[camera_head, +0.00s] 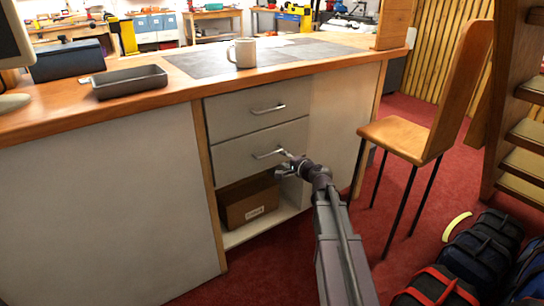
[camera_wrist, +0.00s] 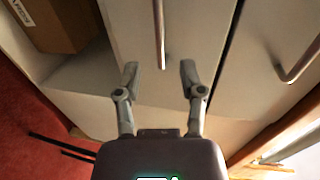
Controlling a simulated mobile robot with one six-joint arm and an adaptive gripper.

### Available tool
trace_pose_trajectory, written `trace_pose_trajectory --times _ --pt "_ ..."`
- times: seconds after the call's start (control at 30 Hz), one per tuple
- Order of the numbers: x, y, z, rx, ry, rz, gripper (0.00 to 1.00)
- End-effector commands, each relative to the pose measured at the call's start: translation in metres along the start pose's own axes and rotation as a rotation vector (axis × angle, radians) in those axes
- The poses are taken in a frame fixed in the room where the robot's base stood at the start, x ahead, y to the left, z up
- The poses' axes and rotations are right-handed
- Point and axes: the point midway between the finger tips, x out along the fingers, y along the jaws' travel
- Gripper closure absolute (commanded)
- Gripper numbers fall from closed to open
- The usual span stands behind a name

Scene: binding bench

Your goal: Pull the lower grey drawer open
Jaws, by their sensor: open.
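The lower grey drawer (camera_head: 235,159) sits under a matching upper drawer in the bench and looks shut. Its metal bar handle (camera_head: 266,155) is at the middle of its face. My gripper (camera_head: 286,158) is at the right end of this handle. In the wrist view my gripper (camera_wrist: 159,70) is open, with one finger on each side of the line of the handle (camera_wrist: 159,32). The handle's near end reaches between the fingertips in the picture; I see no finger pressed on it. The drawer face (camera_wrist: 130,30) fills the middle there.
The upper drawer (camera_head: 240,112) is shut; its handle (camera_wrist: 300,62) shows at right in the wrist view. A cardboard box (camera_head: 248,204) stands in the open shelf below. A mug (camera_head: 243,53) and tray (camera_head: 129,82) are on the bench top. A chair (camera_head: 415,138) and bags (camera_head: 482,250) stand right.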

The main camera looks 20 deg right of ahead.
Motion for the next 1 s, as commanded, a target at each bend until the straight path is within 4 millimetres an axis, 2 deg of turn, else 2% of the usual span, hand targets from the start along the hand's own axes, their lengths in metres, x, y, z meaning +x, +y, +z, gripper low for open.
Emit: trace_pose_trajectory --times 0.03,0.2,0.5,0.7,1.0 --pt "0.012 0.001 -0.002 0.000 -0.001 0.000 0.49" --pt "0.038 0.001 -0.001 0.000 -0.002 0.000 0.49" --pt "0.073 0.001 -0.001 0.000 -0.001 0.000 0.49" --pt "0.081 0.000 0.000 0.000 0.000 0.000 0.49" --pt "0.082 0.000 0.000 0.000 0.000 0.000 0.49"
